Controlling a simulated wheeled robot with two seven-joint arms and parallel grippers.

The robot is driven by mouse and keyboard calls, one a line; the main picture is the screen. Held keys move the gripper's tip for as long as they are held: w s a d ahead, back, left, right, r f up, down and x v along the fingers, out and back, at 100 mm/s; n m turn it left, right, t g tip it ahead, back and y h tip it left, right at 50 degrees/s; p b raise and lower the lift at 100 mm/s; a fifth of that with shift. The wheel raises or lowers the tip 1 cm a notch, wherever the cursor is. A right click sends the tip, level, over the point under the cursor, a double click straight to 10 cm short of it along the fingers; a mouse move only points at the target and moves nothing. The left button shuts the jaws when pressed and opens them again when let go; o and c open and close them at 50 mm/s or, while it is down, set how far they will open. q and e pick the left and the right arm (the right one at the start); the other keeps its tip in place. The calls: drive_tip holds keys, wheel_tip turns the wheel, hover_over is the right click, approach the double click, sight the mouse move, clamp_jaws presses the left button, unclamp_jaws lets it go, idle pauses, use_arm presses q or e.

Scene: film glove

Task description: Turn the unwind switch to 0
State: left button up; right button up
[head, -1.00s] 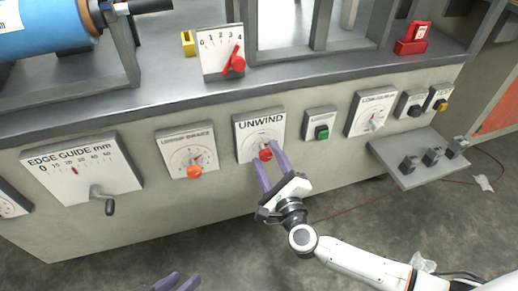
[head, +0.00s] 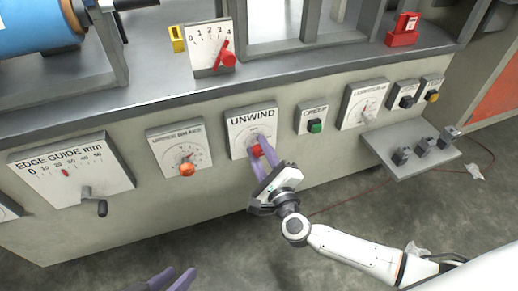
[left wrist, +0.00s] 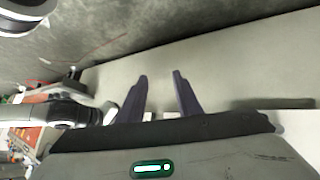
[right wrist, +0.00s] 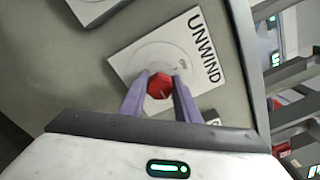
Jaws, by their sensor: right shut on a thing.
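The unwind switch is a red knob (head: 256,151) on a white plate marked UNWIND (head: 240,124) on the front of the machine. In the right wrist view the red knob (right wrist: 160,86) sits between the two purple fingers, on a pale round dial. My right gripper (head: 259,150) is shut on the knob, one finger on each side. The switch's scale marks are too small or hidden to read. My left gripper (head: 180,279) is low at the bottom edge of the head view, away from the panel. Its fingers stand apart with nothing between them in the left wrist view (left wrist: 160,85).
Left of the switch are a dial with an orange knob (head: 187,169) and the edge guide plate with its crank (head: 94,200). To the right are a green button (head: 315,126), another dial (head: 367,105) and a small grey shelf (head: 405,165). A red lever (head: 228,58) stands above.

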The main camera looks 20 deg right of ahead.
drive_tip(key=shift+r+n+p, duration=0.15)
drive_tip(key=shift+n+p, duration=0.65)
drive_tip(key=shift+p, duration=0.05)
drive_tip(key=n+p, duration=0.3)
drive_tip(key=n, duration=0.1)
drive_tip(key=n+p, duration=0.3)
drive_tip(key=n, duration=0.2)
drive_tip(key=shift+n, duration=0.4)
drive_tip(key=n+p, duration=0.1)
drive_tip(key=n, duration=0.2)
drive_tip(key=shift+n, duration=0.3)
use_arm(q)
drive_tip(key=s+a+r+n+t+y+p, duration=0.1)
drive_tip(key=s+a+r+t, duration=0.1)
drive_tip(key=a+r, duration=0.2)
drive_tip(key=shift+a+r+n+y, duration=0.2)
drive_tip(key=shift+a+n+y, duration=0.1)
drive_tip(key=shift+a+y, duration=0.1)
use_arm(e)
drive_tip(key=shift+n, duration=1.5)
